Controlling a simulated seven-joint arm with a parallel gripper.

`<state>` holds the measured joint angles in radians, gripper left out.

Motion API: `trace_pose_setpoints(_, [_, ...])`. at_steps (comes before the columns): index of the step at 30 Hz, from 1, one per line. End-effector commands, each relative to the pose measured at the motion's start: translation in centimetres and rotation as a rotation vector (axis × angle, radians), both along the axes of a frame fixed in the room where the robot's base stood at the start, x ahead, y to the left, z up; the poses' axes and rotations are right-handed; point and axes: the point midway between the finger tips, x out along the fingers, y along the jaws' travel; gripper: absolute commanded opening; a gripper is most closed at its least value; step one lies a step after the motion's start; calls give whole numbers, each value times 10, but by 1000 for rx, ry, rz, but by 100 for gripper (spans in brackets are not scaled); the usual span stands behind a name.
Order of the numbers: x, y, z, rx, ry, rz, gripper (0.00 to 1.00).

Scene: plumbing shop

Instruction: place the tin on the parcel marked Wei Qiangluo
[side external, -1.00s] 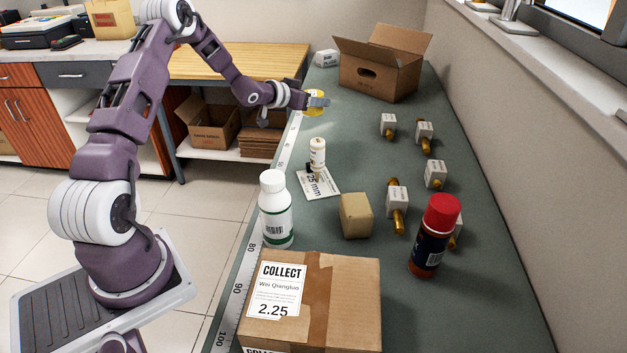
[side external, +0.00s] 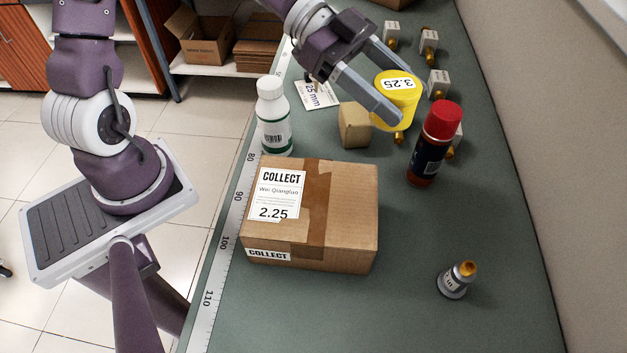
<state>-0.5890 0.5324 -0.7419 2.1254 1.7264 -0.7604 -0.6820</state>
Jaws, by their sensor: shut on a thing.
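The yellow tin (side external: 393,106) has a white label reading 3.25 on its top. My gripper (side external: 399,88) is shut on the tin, with one finger on each side of it, and holds it above the bench behind the parcel. The parcel (side external: 345,215) is a brown taped box on the bench at the front. Its label reads COLLECT, Wei Qiangluo, 2.25.
A white bottle (side external: 273,118) stands behind the parcel's left side. A small cardboard block (side external: 354,126) and a red-capped can (side external: 433,143) stand behind and right. A small grey fitting (side external: 456,280) is at front right. Several tagged brass fittings (side external: 438,83) lie farther back.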

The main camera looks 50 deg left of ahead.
Motion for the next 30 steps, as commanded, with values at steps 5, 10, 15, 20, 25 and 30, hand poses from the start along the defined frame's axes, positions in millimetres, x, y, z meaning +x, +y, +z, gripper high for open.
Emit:
trace_pose_setpoints(5, [-67,-26,0,0,1,-215,10])
trace_pose_setpoints(10, [-88,-31,-13,-7,6,-285,10])
trace_pose_setpoints(15, [-89,-31,-52,-7,7,-284,10])
trace_pose_setpoints(20, [-89,-31,-79,-6,7,-282,10])
trace_pose_setpoints(25, [-88,-31,-100,-4,1,-282,10])
trace_pose_setpoints(30, [-87,-30,-101,-1,-2,-281,10])
